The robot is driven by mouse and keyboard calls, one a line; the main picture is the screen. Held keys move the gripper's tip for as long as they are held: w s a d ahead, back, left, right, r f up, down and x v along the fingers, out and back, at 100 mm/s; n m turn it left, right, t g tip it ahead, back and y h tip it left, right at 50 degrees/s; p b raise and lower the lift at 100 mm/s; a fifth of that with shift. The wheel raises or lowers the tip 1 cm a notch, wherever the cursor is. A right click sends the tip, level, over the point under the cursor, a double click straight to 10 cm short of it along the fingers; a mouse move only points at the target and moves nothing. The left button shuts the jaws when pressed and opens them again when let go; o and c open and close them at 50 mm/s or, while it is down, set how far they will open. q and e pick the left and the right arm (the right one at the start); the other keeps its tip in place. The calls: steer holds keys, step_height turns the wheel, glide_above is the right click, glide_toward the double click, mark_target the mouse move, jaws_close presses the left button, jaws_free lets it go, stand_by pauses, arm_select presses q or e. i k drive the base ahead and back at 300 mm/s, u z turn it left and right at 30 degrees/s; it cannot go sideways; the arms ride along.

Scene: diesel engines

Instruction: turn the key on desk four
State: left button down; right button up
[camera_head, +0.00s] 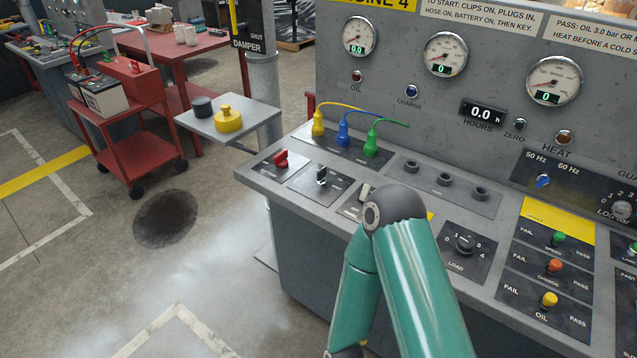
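Desk four (255,180) is the grey console under a yellow sign ending in 4. Its front-left plates hold a red switch (281,158), a dark switch with a light upright lever (321,175), and a pale lever or key (366,190) partly hidden behind my green arm. I cannot tell for certain which one is the key. Yellow (318,123), blue (343,133) and green (370,144) plugs with leads stand in the panel behind. My arm's elbow is bent over the desk's front edge, its forearm running down out of frame. Neither gripper shows.
Fail/pass switches (549,299) and a load knob (465,244) sit right of my arm. A side shelf (208,127) holds a yellow weight-like object (228,120). A red trolley (100,150) with a battery stands left. Smoke or haze drifts over the floor left of the desk.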

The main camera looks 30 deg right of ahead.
mark_target(320, 181)
steer(key=u, duration=0.5)
steer(key=k, duration=1.25)
steer(key=z, duration=0.6)
steer(key=i, duration=1)
steer(key=u, duration=0.1)
